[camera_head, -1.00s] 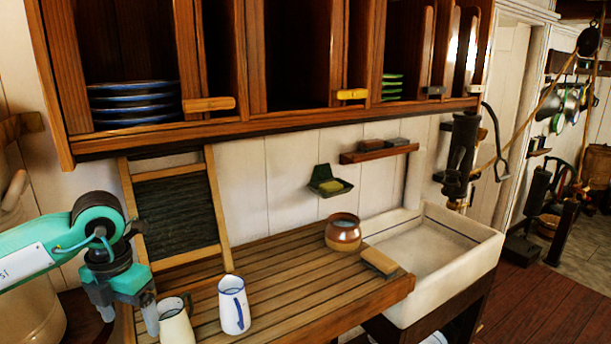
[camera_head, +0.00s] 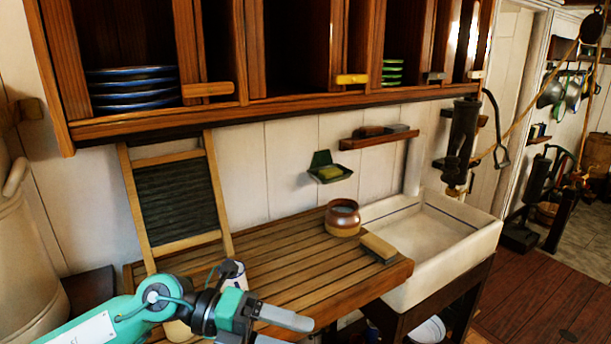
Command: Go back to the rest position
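My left gripper (camera_head: 290,328) is low in the head view, in front of the slatted wooden draining board (camera_head: 284,267). Its fingers point right and are apart, with nothing seen between them. My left arm comes in from the lower left and hides most of a white mug with a blue trim (camera_head: 236,271) and nearly all of a cream jug (camera_head: 178,331). My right gripper is not in view.
A brown pot (camera_head: 342,218) and a brush (camera_head: 379,248) stand on the board beside the white sink (camera_head: 440,250). A washboard (camera_head: 178,203) leans on the wall. Plate shelves (camera_head: 270,115) hang above. Open floor (camera_head: 530,300) lies at right.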

